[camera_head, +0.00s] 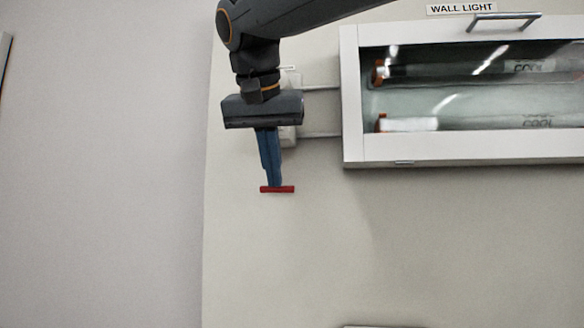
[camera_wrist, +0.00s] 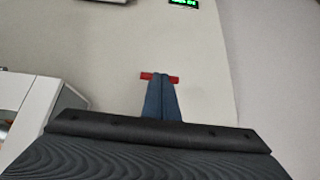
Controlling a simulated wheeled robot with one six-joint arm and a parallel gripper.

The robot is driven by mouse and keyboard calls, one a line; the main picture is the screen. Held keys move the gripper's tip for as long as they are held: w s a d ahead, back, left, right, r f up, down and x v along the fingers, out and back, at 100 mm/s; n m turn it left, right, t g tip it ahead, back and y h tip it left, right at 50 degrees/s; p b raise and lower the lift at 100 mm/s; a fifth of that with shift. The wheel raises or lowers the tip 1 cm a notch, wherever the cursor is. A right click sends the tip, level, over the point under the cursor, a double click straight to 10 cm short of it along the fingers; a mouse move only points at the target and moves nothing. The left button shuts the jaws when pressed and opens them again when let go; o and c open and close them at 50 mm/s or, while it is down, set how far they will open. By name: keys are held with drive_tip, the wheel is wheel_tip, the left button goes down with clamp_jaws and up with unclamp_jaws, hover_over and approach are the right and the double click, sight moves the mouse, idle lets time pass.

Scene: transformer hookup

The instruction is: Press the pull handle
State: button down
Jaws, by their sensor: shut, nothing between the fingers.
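A short red bar, which looks like the pull handle (camera_head: 289,189), lies level against the pale wall panel, left of and below the wall light. My gripper (camera_head: 273,184) points down with its blue fingers together and empty, its tips right at the middle of the bar. In the wrist view, the bar (camera_wrist: 174,79) shows on both sides of the fingertips (camera_wrist: 160,75). The fingers hide its middle. I cannot tell whether they touch it or are just in front of it.
A white-framed wall light (camera_head: 470,152) with glass tubes is at the upper right, with a metal handle (camera_head: 504,16) on top. A white box (camera_head: 289,137) behind my gripper joins it by two conduits. A green display (camera_wrist: 184,3) shows in the wrist view.

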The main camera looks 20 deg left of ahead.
drive_tip(key=shift+w+f, duration=0.1)
drive_tip(key=shift+w, duration=0.05)
wheel_tip(320, 180, down, 3)
drive_tip(key=shift+r+b, duration=0.1)
drive_tip(key=shift+b, duration=0.85)
drive_tip(key=v, duration=1.4)
drive_tip(key=shift+s+f, duration=0.35)
drive_tip(key=shift+s, duration=0.05)
